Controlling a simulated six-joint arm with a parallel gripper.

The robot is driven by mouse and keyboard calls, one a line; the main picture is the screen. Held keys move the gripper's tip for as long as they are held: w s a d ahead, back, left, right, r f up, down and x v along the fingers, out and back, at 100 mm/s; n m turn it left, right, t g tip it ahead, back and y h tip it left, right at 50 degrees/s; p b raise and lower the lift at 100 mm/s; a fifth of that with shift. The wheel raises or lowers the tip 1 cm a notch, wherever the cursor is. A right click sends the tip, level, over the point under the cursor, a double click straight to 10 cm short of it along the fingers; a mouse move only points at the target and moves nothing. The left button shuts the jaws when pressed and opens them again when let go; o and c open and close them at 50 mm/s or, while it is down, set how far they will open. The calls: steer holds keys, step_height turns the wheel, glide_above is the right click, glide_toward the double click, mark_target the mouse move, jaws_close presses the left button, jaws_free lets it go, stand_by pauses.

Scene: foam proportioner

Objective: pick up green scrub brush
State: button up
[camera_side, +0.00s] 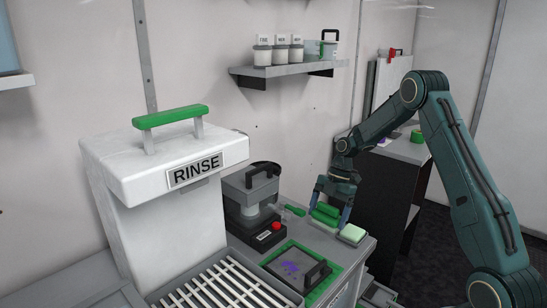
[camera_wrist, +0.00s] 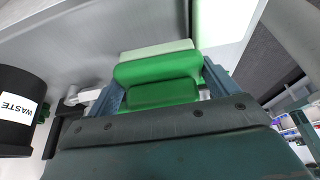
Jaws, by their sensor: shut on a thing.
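The green scrub brush (camera_side: 324,213) is at the right end of the grey counter. My gripper (camera_side: 331,211) points down over it with a finger on either side. In the wrist view the brush (camera_wrist: 158,68) shows its green handle and a pale green strip beyond it, between my fingers (camera_wrist: 160,90). My gripper is shut on the brush. I cannot tell whether the brush's underside touches the counter.
A machine with a red button (camera_side: 276,226) and a green-framed tray (camera_side: 290,268) stand to the left. The large RINSE unit (camera_side: 165,170) is further left. A black WASTE container (camera_wrist: 18,110) is close by in the wrist view.

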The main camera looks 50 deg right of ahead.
steer(key=d+r, duration=0.1)
steer(key=d, duration=0.2)
steer(key=d+r, duration=0.2)
steer(key=d, duration=0.2)
steer(key=d+r, duration=0.2)
steer(key=d, duration=0.1)
steer(key=shift+d+r, duration=0.25)
steer(key=shift+d, duration=0.1)
steer(key=o, duration=0.4)
steer(key=shift+c, duration=1.1)
steer(key=shift+s+a+r, duration=0.1)
steer(key=shift+a, duration=0.05)
steer(key=s+a+r, duration=0.1)
steer(key=s+a, duration=0.6)
steer(key=a, duration=0.1)
steer(key=shift+s+r, duration=0.2)
steer(key=shift+r, duration=0.05)
